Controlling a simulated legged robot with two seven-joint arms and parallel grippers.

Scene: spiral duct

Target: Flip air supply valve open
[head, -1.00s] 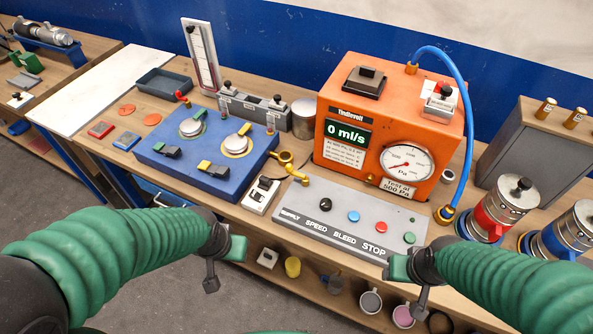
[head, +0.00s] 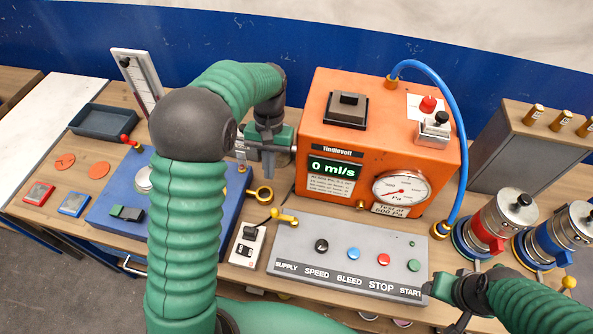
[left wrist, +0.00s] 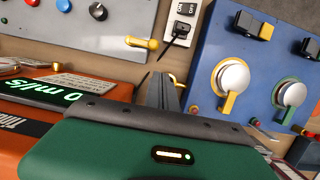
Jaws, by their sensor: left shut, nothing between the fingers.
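The yellow supply valve lever (head: 285,217) sits at the back left edge of the grey control panel (head: 300,281), above the word SUPPLY. In the left wrist view the lever (left wrist: 141,43) lies sideways beyond my fingers, a little left of them. My left gripper (head: 267,170) is shut and empty, pointing down beside the orange box's left side, behind and above the lever and apart from it. Its closed dark fingers (left wrist: 165,92) also show in the left wrist view. My right gripper (head: 445,305) is at the panel's right end; its finger gap is unclear.
The orange box (head: 310,120) with the gauge (head: 401,189) stands right of my left gripper. A brass ring fitting (head: 262,194) and a white switch block (head: 246,245) are near the lever. The blue valve box (head: 110,208) is partly hidden by my left arm.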

